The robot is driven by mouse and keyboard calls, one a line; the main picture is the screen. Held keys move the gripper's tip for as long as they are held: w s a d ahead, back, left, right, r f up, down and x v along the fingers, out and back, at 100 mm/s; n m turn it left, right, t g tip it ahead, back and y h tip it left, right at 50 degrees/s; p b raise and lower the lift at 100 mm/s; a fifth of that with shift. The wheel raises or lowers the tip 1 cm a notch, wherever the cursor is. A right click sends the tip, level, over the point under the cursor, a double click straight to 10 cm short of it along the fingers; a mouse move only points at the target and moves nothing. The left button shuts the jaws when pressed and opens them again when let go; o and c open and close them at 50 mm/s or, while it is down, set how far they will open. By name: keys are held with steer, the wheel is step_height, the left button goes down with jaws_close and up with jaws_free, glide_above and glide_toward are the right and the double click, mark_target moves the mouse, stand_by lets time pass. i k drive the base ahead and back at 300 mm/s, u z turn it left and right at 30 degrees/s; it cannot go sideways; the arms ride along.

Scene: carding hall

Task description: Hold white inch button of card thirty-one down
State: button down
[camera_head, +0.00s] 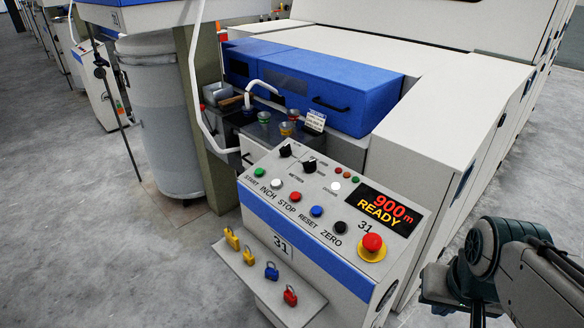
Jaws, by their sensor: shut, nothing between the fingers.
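The control panel of card thirty-one (257,209) stands in the middle of the head view, marked 31. Its white inch button (276,184) sits above the label INCH, between the green start button (260,172) and the red stop button (295,196). Nothing touches or covers it. The display (379,209) reads 900m READY. My arm shows at the lower right, beside the panel and well apart from the inch button. Its end runs toward the bottom edge, and I cannot make out my gripper's fingers.
A blue reset button (316,211), a black zero button (340,227) and a red emergency stop (372,242) share the panel. A small white lamp (335,186) sits higher up. A shelf (238,258) with several coloured padlocks juts out in front. Grey floor lies open at left.

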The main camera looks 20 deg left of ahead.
mark_target(276, 184)
steer(key=u, duration=2.4)
steer(key=i, duration=3)
steer(key=z, duration=1.5)
